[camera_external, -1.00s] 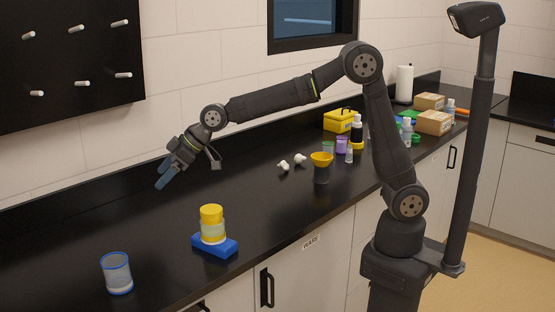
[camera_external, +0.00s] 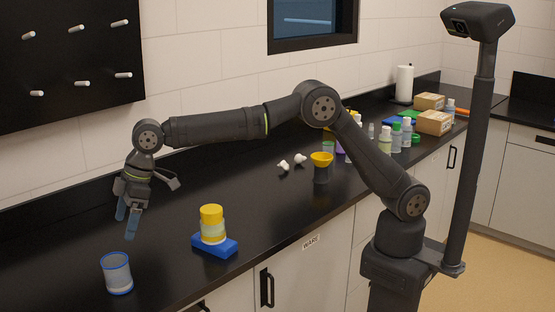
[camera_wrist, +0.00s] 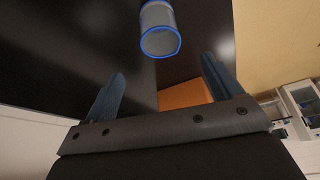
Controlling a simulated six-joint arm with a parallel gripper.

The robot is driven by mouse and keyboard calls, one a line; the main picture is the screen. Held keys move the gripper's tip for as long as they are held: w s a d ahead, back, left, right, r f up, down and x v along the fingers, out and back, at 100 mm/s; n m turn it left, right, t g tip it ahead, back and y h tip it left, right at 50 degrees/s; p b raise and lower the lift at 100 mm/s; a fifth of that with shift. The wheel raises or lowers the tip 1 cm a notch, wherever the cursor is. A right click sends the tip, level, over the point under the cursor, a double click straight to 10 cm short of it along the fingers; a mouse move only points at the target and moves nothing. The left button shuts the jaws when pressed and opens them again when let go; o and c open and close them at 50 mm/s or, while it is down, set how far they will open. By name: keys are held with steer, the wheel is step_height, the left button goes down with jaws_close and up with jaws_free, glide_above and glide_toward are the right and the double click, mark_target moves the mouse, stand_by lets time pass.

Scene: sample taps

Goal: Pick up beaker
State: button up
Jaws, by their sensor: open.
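The beaker (camera_external: 117,275) is a clear cup with blue rims, standing upright on the black bench at the near left. In the wrist view the beaker (camera_wrist: 158,30) shows at the top, beyond the fingertips and between their lines. My gripper (camera_external: 127,227) points down with blue fingers, above and behind the beaker in the outside view. In the wrist view my gripper (camera_wrist: 163,70) has its fingers wide apart with nothing between them. The fingers do not touch the beaker.
A yellow-lidded jar (camera_external: 212,225) sits on a blue block (camera_external: 215,246) to the right of the beaker. A dark cup with a yellow funnel (camera_external: 321,167) and two small white pieces (camera_external: 291,162) stand farther back. Bottles and boxes fill the far right. The bench around the beaker is clear.

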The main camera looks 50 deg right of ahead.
mark_target(115, 273)
steer(key=x, duration=1)
steer(key=shift+x, duration=2.6)
steer(key=shift+d+f, duration=0.1)
steer(key=shift+d, duration=0.1)
steer(key=c, duration=1)
